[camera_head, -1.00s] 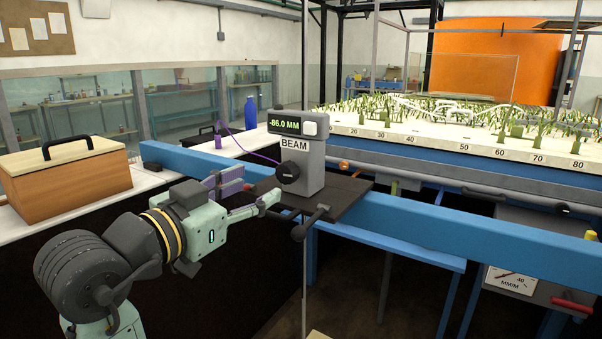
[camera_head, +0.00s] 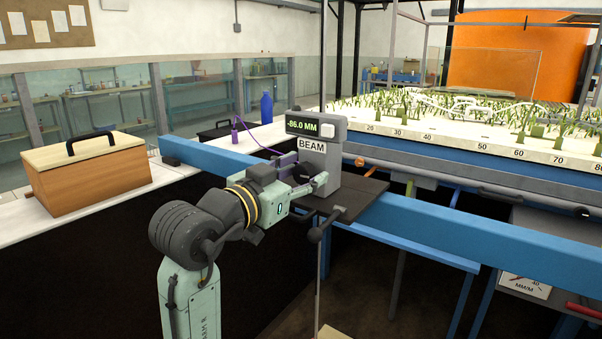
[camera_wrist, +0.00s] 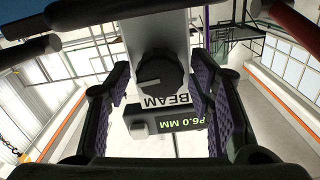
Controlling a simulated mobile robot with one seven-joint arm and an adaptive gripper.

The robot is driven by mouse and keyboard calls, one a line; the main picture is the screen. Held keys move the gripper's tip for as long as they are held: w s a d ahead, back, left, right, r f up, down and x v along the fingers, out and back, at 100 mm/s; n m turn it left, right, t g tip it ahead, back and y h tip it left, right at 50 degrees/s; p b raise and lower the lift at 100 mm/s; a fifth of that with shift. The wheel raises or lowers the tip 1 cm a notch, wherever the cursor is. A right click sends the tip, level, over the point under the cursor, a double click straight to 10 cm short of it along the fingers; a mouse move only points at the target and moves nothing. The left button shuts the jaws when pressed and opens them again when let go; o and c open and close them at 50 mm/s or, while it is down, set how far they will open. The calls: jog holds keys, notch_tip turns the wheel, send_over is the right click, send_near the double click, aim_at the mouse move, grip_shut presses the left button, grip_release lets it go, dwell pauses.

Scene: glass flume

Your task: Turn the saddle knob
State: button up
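The dark round knob (camera_wrist: 163,76) with a pointer ridge is on the front of the grey box (camera_head: 330,160) labelled BEAM. The box stands on a dark saddle plate (camera_head: 362,197) across the blue beam. Its display (camera_head: 303,128) reads -86.0 MM. My gripper (camera_head: 307,176) is up against the front of the box and hides the knob in the head view. In the wrist view, my gripper (camera_wrist: 163,98) is open, with one purple-padded finger on each side of the knob. Gaps show between the knob and both pads.
A dark lever with ball ends (camera_head: 316,233) sticks out below my gripper at the plate's front. The blue beam (camera_head: 480,236) runs to the right. A wooden box (camera_head: 92,180) stands on the left bench, and a blue bottle (camera_head: 267,107) stands behind.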

jog(key=c, duration=0.9)
jog(key=shift+f+b, duration=0.1)
jog(key=shift+b, duration=0.2)
jog(key=shift+c, duration=0.4)
jog(key=o, duration=1.1)
jog(key=shift+o, duration=0.2)
jog(key=v, duration=1.2)
